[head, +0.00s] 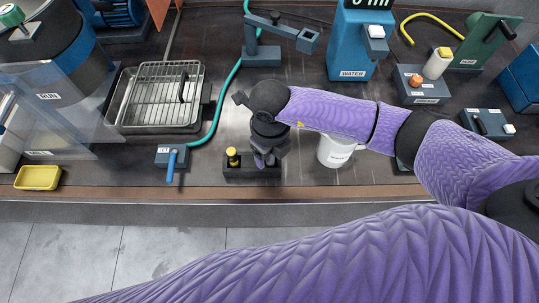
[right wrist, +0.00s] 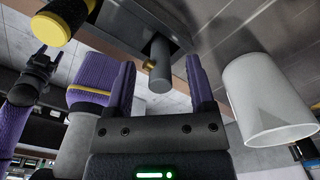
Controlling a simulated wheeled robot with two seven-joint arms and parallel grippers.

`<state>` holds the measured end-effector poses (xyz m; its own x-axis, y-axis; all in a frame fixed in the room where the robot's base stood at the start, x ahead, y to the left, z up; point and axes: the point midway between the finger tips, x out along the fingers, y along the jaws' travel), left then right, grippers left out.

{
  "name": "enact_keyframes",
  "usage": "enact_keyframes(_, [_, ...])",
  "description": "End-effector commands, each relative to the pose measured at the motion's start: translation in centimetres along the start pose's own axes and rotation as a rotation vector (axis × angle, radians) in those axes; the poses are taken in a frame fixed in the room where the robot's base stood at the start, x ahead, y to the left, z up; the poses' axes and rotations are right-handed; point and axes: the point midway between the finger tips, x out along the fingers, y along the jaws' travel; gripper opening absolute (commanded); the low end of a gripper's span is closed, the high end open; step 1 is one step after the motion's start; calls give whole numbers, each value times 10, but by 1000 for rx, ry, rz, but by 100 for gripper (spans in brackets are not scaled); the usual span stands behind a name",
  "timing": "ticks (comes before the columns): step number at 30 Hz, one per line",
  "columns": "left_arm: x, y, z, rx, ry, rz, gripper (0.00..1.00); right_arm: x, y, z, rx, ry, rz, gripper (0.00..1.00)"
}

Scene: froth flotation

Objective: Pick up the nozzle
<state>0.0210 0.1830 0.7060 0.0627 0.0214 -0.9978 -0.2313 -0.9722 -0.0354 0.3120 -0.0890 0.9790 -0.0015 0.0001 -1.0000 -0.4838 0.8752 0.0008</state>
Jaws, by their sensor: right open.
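A grey cylindrical piece (right wrist: 159,68), apparently the nozzle, shows in the right wrist view between my right gripper's fingers (right wrist: 160,85). A thin brass-coloured band shows beside its upper part. Its far end meets a dark holder. In the head view my right gripper (head: 264,158) points down over the black holder (head: 240,174) and hides most of the grey piece. The two purple fingers stand apart with gaps on both sides of it. What seems to be my left gripper (right wrist: 38,68) shows small at the left of the wrist view; its jaw state is unclear.
A black piece with a yellow end (head: 233,157) stands left of my right gripper in the holder. A white cup (head: 335,151) stands close on the right. A blue valve block (head: 171,156), wire-racked tray (head: 155,96) and yellow dish (head: 37,177) lie left. The bench's front edge is near.

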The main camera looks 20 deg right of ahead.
Motion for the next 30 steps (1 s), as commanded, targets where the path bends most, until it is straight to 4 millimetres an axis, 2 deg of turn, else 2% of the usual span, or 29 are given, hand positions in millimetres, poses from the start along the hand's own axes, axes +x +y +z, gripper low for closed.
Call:
enact_keyframes(1, [3, -1, 0, 1, -1, -1, 59, 9, 0, 0, 2, 2, 0, 70])
enact_keyframes(3, [3, 0, 0, 1, 0, -1, 59, 14, 0, 0, 1, 1, 1, 70])
enact_keyframes(9, [2, 1, -2, 2, 5, 2, 59, 14, 0, 0, 0, 0, 0, 70])
enact_keyframes(19, [2, 8, -4, -2, 9, 12, 59, 13, 0, 0, -1, 0, -1, 0])
enact_keyframes(30, [2, 9, -3, -4, 6, 14, 59, 12, 0, 0, -1, -1, -1, 0])
